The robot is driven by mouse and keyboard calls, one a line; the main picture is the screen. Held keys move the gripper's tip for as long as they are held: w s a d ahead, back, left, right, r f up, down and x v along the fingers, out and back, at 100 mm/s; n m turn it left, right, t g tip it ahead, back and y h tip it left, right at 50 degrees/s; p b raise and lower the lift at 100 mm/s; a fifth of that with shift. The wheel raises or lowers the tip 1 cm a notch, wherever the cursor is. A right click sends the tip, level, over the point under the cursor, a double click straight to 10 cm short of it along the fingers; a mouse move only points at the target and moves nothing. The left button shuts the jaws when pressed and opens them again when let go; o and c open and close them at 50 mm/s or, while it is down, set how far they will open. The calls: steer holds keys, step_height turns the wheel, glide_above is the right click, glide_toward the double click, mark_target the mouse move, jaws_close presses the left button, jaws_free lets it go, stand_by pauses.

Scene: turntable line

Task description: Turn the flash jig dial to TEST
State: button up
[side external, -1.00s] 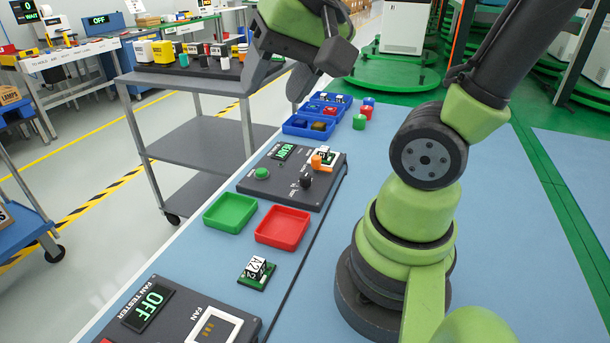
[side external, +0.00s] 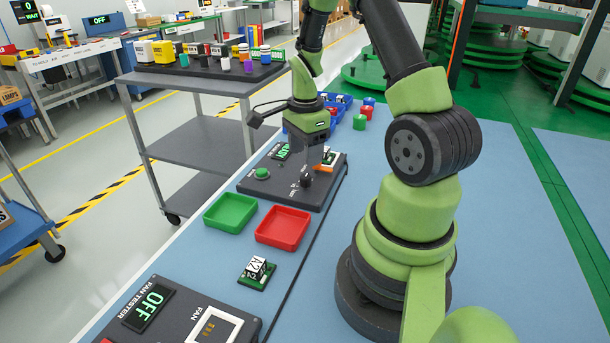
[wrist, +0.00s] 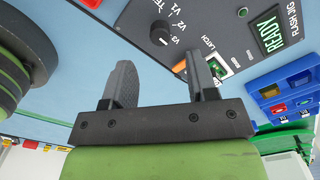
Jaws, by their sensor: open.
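The flash jig (side external: 258,188) is a dark panel on the blue bench, with a green button (side external: 261,173) and a lit display (wrist: 270,35) reading READY in the wrist view. Its black dial (wrist: 165,33) stands beside the labels V1, V2, V3 and a partly cut-off "TE"; I cannot tell which label it points to. My gripper (wrist: 160,62) is open and empty, pointing down above the jig. In the wrist view the dial lies just beyond the fingertips, apart from them.
A small green board (wrist: 220,69) sits in the jig by the LATCH label. A green tray (side external: 230,214) and a red tray (side external: 283,228) stand in front of the jig. Blue bins (wrist: 284,88) stand beyond it. The bench to the right holds my base.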

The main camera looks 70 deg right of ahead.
mark_target(305, 176)
step_height(305, 176, down, 7)
steer(key=shift+r, duration=0.15)
steer(key=c, duration=0.9)
